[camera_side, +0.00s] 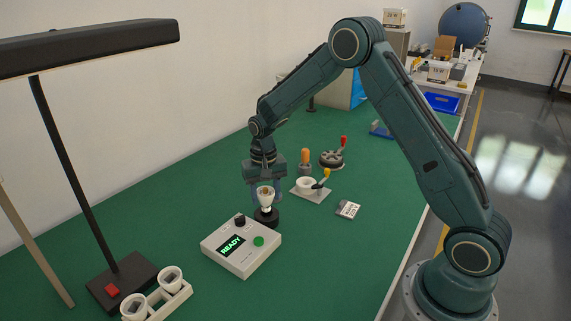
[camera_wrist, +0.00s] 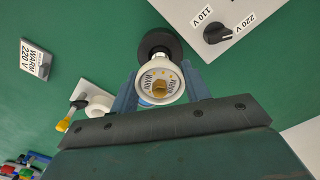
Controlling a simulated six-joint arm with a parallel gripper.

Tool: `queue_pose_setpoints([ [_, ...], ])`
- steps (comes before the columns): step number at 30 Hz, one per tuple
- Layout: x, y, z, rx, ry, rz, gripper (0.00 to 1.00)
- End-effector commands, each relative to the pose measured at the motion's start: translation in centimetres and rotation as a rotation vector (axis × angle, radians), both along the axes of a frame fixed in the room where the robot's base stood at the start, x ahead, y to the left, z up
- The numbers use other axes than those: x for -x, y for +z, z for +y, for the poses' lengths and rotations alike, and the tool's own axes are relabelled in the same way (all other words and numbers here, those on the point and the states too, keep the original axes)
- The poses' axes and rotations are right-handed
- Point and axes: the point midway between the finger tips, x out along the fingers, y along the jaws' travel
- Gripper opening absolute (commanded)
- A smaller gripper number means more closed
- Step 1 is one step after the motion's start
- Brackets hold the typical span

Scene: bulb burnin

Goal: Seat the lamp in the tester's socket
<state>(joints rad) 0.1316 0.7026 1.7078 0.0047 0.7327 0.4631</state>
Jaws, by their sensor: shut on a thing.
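The lamp (camera_side: 265,196) is white with a flared, round face. In the wrist view the lamp (camera_wrist: 160,84) shows printed lettering and a yellow centre. My gripper (camera_side: 264,190) points down and is shut on the lamp, one finger on each side. The black round socket (camera_side: 267,218) is right below the lamp, behind the tester (camera_side: 238,262). In the wrist view the socket (camera_wrist: 158,42) is partly hidden by the lamp. I cannot tell whether the lamp's base is inside the socket or just above it. The tester's screen (camera_side: 231,246) reads READY.
The tester has a green button (camera_side: 259,241) and a knob (camera_wrist: 218,35) between 110 V and 220 V marks. A card (camera_wrist: 36,60) reads WARM 220 V. A white rack (camera_side: 160,301) with cups and a desk lamp (camera_side: 122,281) are at front left.

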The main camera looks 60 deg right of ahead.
Motion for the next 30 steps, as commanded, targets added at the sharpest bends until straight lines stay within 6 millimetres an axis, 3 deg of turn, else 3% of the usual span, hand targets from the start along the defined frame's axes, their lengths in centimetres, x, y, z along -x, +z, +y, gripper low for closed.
queue_pose_setpoints([
  [30,0.0,-1.4,0.0,0.000,0.000,0.000,0.25],
])
